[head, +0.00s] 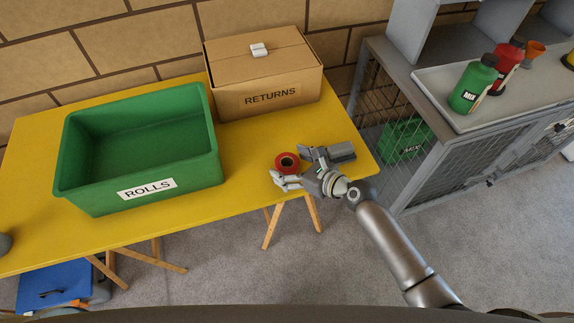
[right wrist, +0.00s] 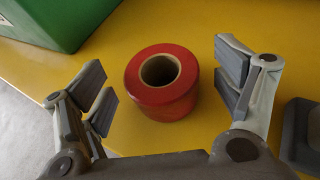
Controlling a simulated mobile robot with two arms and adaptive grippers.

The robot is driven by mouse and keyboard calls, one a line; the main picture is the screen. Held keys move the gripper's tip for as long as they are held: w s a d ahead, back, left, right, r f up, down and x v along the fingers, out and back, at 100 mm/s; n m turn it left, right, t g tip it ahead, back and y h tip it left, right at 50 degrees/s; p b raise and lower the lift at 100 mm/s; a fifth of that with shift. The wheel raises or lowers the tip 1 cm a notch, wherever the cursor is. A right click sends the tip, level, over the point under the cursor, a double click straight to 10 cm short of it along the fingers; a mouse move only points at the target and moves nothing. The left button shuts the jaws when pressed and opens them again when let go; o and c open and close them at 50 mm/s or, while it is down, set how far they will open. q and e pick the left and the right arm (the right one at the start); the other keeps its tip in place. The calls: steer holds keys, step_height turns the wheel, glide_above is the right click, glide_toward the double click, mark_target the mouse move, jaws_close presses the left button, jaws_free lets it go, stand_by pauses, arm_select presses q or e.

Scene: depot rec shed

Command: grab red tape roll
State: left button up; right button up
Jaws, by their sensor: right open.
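The red tape roll (head: 287,163) lies flat on the yellow table (head: 245,138), near its front right part. In the right wrist view the red tape roll (right wrist: 162,85) shows its cardboard core facing up. My right gripper (head: 292,165) is open, with its fingers on either side of the roll. In the right wrist view the right gripper (right wrist: 165,85) has a gap between each finger and the roll, and nothing is held. My left gripper is not in view.
A green bin labelled ROLLS (head: 207,168) stands left on the table. A closed RETURNS box (head: 265,85) stands behind the roll. A grey object (head: 342,152) lies just right of my gripper. A wire-fronted cabinet (head: 450,165) with bottles on top stands at right.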

steer(key=shift+x, duration=0.8)
steer(key=shift+c, duration=0.3)
steer(key=c, duration=1.1)
steer(key=shift+r, duration=0.1)
